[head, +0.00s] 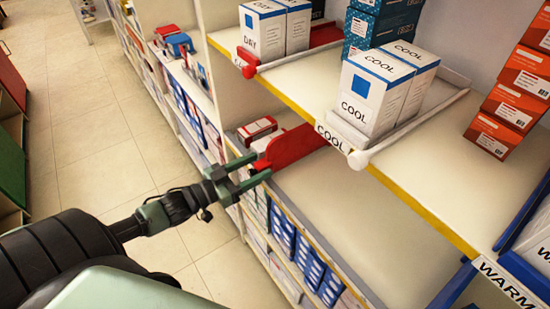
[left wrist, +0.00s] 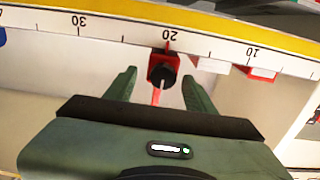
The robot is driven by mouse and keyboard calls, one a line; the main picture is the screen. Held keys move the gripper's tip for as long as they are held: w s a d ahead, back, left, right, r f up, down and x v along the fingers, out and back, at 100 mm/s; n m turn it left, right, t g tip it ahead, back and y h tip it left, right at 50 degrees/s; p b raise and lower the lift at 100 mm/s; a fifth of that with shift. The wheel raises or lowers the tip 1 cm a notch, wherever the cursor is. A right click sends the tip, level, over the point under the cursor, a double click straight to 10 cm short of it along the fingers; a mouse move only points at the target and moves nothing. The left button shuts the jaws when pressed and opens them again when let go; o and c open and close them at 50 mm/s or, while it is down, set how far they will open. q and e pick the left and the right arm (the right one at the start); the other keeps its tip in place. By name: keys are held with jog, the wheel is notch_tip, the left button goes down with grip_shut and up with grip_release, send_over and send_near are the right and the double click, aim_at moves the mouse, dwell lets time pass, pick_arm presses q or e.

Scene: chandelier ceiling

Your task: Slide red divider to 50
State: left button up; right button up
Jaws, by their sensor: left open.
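The red divider (head: 290,148) stands upright on the lower shelf in the head view, at its left end. In the left wrist view its red front (left wrist: 162,58) carries a black knob (left wrist: 162,76), and its marker lines up with about 20 on the upside-down number scale (left wrist: 122,40). The 50 mark is out of that view. My left gripper (head: 248,169) is open, with its two fingers at the divider's front end. In the left wrist view the open left gripper (left wrist: 159,80) has one finger on each side of the knob, with gaps showing. My right gripper is not in view.
The lower shelf (head: 370,205) is bare to the right of the divider. Small red boxes (head: 257,129) sit to its left. The upper shelf (head: 420,145) holds COOL boxes (head: 376,96) and overhangs the lower one. Floor tiles (head: 100,165) are clear at left.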

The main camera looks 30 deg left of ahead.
aim_at(267, 162)
pick_arm(q)
jog(key=x, duration=0.5)
grip_shut()
dwell(1.4)
